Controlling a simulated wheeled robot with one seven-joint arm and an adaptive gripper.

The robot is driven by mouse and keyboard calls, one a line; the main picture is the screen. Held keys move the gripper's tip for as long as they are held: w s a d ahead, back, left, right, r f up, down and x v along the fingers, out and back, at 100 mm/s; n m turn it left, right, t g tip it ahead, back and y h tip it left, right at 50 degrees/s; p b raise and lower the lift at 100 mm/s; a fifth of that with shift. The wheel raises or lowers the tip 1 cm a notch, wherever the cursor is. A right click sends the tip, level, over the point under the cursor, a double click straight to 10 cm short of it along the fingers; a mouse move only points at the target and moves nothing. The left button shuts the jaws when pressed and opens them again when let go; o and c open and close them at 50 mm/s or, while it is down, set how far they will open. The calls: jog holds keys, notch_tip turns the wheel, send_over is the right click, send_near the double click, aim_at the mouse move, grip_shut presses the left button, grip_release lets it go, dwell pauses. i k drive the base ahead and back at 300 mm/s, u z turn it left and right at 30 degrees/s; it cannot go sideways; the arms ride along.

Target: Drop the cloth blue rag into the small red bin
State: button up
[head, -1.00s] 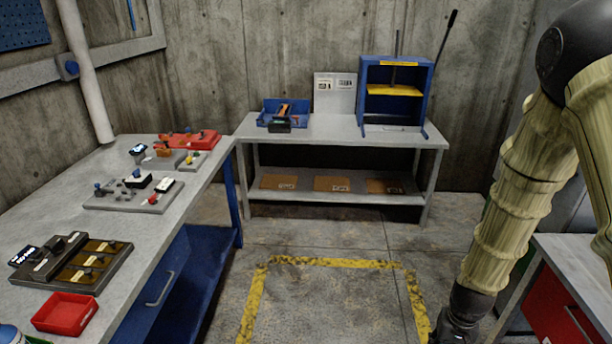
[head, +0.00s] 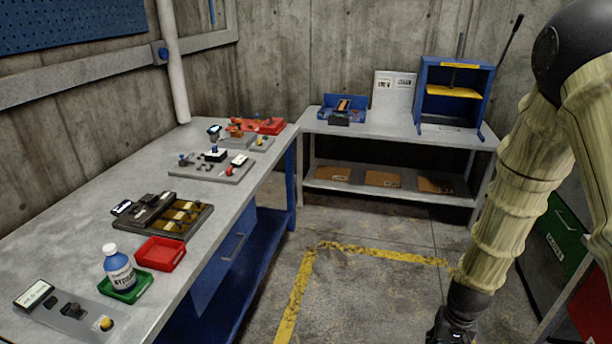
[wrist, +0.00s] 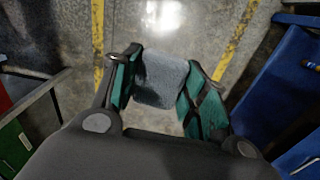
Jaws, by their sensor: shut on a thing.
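My gripper (wrist: 162,84) is shut on the blue rag (wrist: 161,72), a grey-blue folded cloth between its two teal-padded fingers in the wrist view. The rag hangs over the floor, apart from any surface.
The left workbench (head: 60,235) also bears a green tray (head: 125,288) with a blue-and-white bottle (head: 118,268), a dark fixture (head: 165,214) and a button panel (head: 68,312). A table with a blue press (head: 452,95) stands at the back. The yellow-marked floor is clear.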

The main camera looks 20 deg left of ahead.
aim_at(168, 258)
jog(key=u, duration=1.5)
